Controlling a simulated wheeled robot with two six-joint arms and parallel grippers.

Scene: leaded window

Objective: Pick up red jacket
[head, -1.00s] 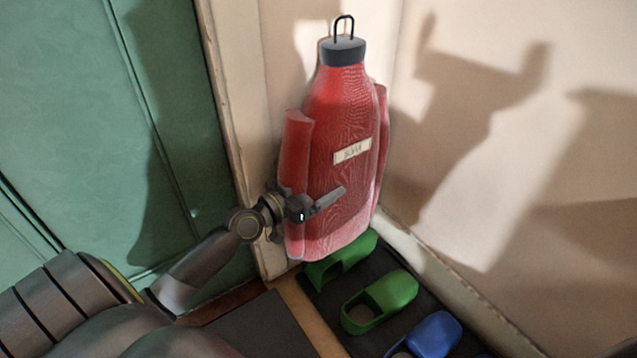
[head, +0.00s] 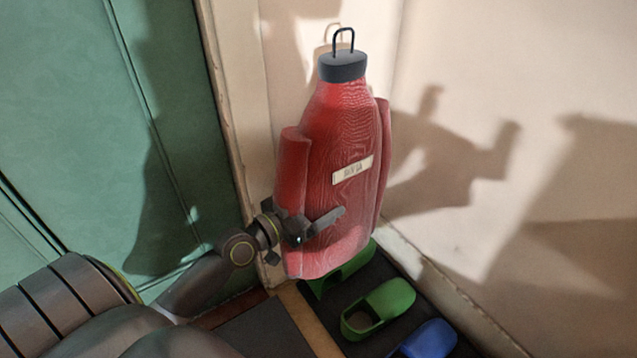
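The red jacket (head: 345,130) hangs upright in the middle of the head view, with a dark collar and a black wire loop (head: 344,40) on top. A small pale label is on its front. My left gripper (head: 322,226) is at the jacket's lower left, with one dark finger lying across its front. The other finger is hidden by the jacket. The gripper appears shut on the jacket, which moves along with it. My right gripper is not in view.
A dark mat (head: 325,326) below holds green slippers (head: 379,309) and a blue one (head: 428,340). A green door panel (head: 75,130) and pale door frame stand at left. A cream wall (head: 560,60) with shadows is behind and to the right.

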